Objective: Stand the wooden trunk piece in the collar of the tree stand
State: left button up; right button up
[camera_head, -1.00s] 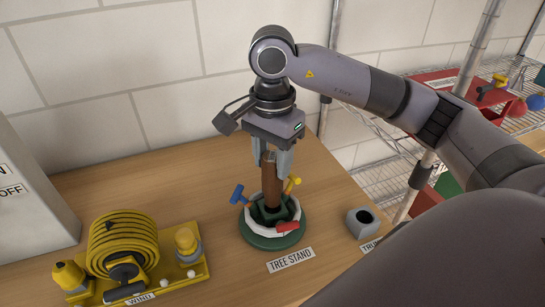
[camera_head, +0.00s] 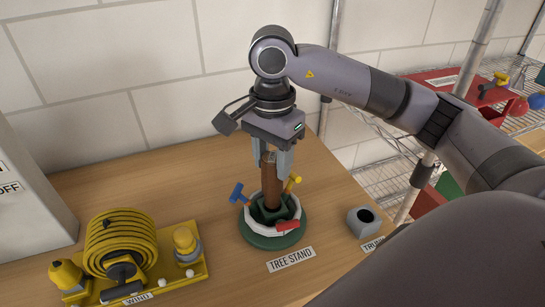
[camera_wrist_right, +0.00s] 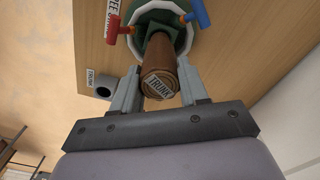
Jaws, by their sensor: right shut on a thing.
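The brown wooden trunk piece (camera_head: 272,186) stands upright, its lower end inside the collar of the green tree stand (camera_head: 262,241). How deep it sits is hidden by the collar. My right gripper (camera_head: 275,163) points down from above and is shut on the trunk's upper part. In the right wrist view the trunk's labelled end (camera_wrist_right: 160,85) shows between the two fingers. The stand has blue (camera_head: 237,193), yellow (camera_head: 293,183) and red (camera_head: 288,226) screw handles around its collar and a white ring on its base. My left gripper is not in view.
A yellow winder (camera_head: 122,250) with a coiled hose stands to the left. A small grey holder (camera_head: 363,222) with a round, empty hole is to the right. A grey box (camera_head: 30,215) is at the far left. Wire shelving (camera_head: 385,165) stands beyond the table's right edge.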

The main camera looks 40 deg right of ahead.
aim_at(272, 176)
jog(key=shift+f+b, duration=1.95)
jog(key=shift+f, duration=0.3)
jog(key=o, duration=1.2)
jog(key=shift+o, duration=0.2)
jog(key=shift+r, duration=0.2)
notch_tip(272, 176, up, 6)
jog(key=shift+f+p, duration=0.1)
jog(key=shift+p, duration=0.2)
jog(key=shift+r, duration=0.5)
jog(key=shift+r, duration=0.1)
